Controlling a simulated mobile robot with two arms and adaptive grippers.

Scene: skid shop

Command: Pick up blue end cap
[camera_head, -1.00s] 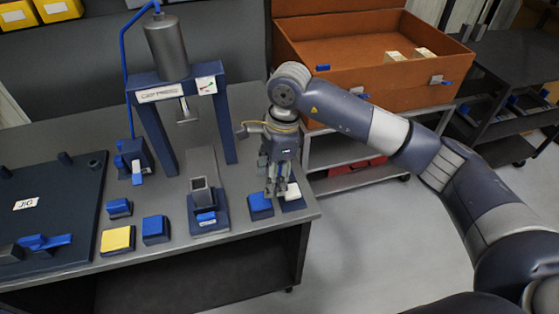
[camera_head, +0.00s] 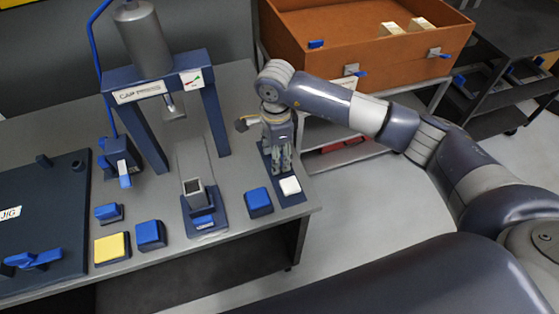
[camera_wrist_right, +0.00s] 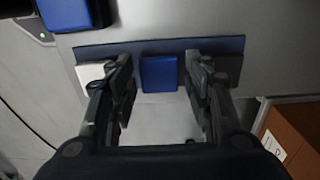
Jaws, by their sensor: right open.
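The blue end cap (camera_wrist_right: 160,73) is a small blue block on a dark blue strip-shaped holder (camera_wrist_right: 150,46). It sits between a white cap (camera_wrist_right: 93,72) and a dark cap (camera_wrist_right: 229,68). My right gripper (camera_wrist_right: 163,72) is open above the holder, its fingers on either side of the blue cap with gaps between. In the head view, my right gripper (camera_head: 281,168) hides the blue cap. The white cap (camera_head: 290,186) shows at the near end of the holder (camera_head: 293,200). My left gripper is not in view.
A larger blue block (camera_head: 258,202) stands left of the holder. Farther left are the press (camera_head: 160,90), its base fixture (camera_head: 205,222), a yellow-topped block (camera_head: 112,248) and the jig plate (camera_head: 50,220). An orange bin (camera_head: 365,50) stands behind right. The bench edge is close.

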